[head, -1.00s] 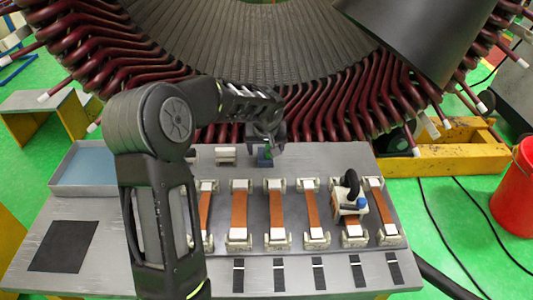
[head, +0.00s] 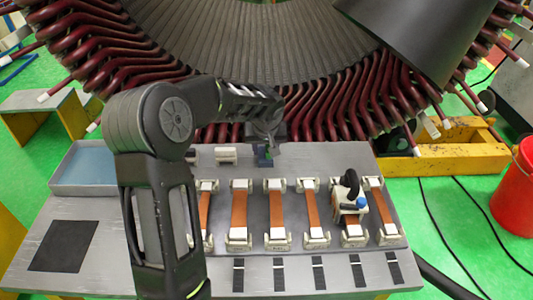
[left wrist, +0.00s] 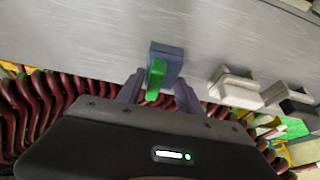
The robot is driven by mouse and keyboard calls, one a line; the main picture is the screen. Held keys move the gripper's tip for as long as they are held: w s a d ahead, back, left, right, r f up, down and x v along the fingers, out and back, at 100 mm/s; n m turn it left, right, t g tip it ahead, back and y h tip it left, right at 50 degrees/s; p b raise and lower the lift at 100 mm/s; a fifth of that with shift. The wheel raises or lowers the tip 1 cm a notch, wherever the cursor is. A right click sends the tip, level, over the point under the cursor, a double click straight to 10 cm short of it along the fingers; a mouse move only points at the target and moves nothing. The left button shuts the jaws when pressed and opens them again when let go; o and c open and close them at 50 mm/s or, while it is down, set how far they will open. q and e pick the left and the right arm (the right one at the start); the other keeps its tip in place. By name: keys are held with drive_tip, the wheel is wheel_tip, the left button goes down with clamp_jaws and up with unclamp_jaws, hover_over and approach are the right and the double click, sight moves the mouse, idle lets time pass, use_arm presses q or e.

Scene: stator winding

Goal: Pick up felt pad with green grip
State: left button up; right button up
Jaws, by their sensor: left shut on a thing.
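The felt pad (left wrist: 168,54) is a dark blue-grey block with a green grip (left wrist: 156,78) standing out from it, seen in the left wrist view. In the head view the pad (head: 265,162) shows small at the back of the grey table, partly covered by my gripper. My left gripper (left wrist: 157,92) has its fingers on both sides of the green grip and is shut on it. In the head view my left gripper (head: 266,147) points down at the pad. I cannot tell whether the pad is clear of the table. My right gripper is not in view.
Several copper-coloured strips in white holders (head: 277,213) stand on the grey table (head: 150,285). Small pale holders (head: 226,155) stand left of the pad. A blue tray (head: 84,190) is at the left. The stator with dark red coil ends (head: 90,50) rises behind.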

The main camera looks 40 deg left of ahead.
use_arm(q)
clamp_jaws()
drive_tip(key=shift+r, duration=0.1)
drive_tip(key=shift+r, duration=0.3)
wheel_tip(320, 180, up, 9)
drive_tip(key=shift+r+b, duration=0.15)
drive_tip(key=shift+b, duration=0.5)
